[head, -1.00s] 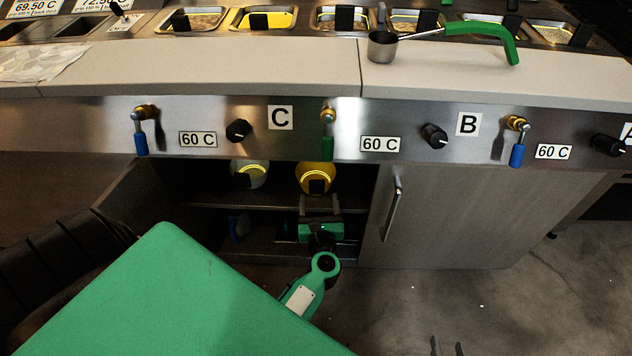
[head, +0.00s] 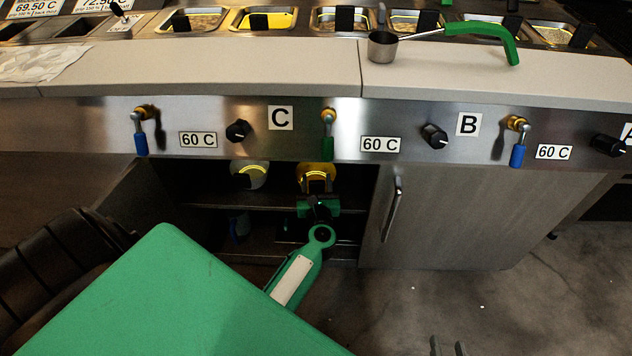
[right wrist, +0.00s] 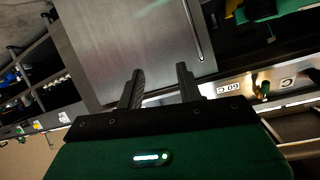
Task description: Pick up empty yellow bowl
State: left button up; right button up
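The yellow bowl (head: 316,169) stands on the upper shelf of the open cabinet under the counter in the head view. A black piece shows at its front, and its inside is not clear. My left gripper (head: 318,188) is right at the bowl's front, its fingers spread and overlapping the bowl's lower part. Contact cannot be told. My right gripper (right wrist: 158,88) is open and empty in the right wrist view, facing a closed cabinet door. Its fingertips also show at the bottom of the head view (head: 447,347).
A pale bowl (head: 249,174) stands left of the yellow one. The shelf edge (head: 215,207), the counter panel above and the closed door (head: 465,215) bound the opening. A metal ladle (head: 382,46) with a green handle lies on the counter. The floor at right is clear.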

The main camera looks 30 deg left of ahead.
pick_arm(q)
jog(key=c, duration=0.8)
jog(key=shift+r, duration=0.1)
